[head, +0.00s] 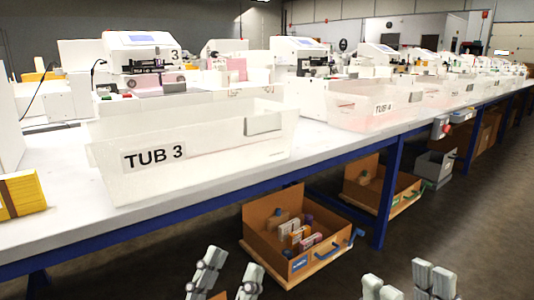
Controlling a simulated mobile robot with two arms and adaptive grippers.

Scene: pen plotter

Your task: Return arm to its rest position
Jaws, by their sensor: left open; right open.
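My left gripper (231,270) is at the bottom of the head view, left of centre. Its two fingers are apart with nothing between them. My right gripper (405,278) is at the bottom, right of centre, also open and empty. Both are in front of the bench, over the dark floor, and appear to touch nothing. The arm links behind both grippers are out of view. The pen plotter (143,50) marked 3 stands on the bench behind the tub labelled TUB 3 (200,155).
The long white bench (45,222) has a blue frame (388,190). TUB 4 (375,105) and more tubs run along it to the right. An open brown box (262,235) with small items sits under the bench, near my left gripper. A yellow box (22,193) is at the left.

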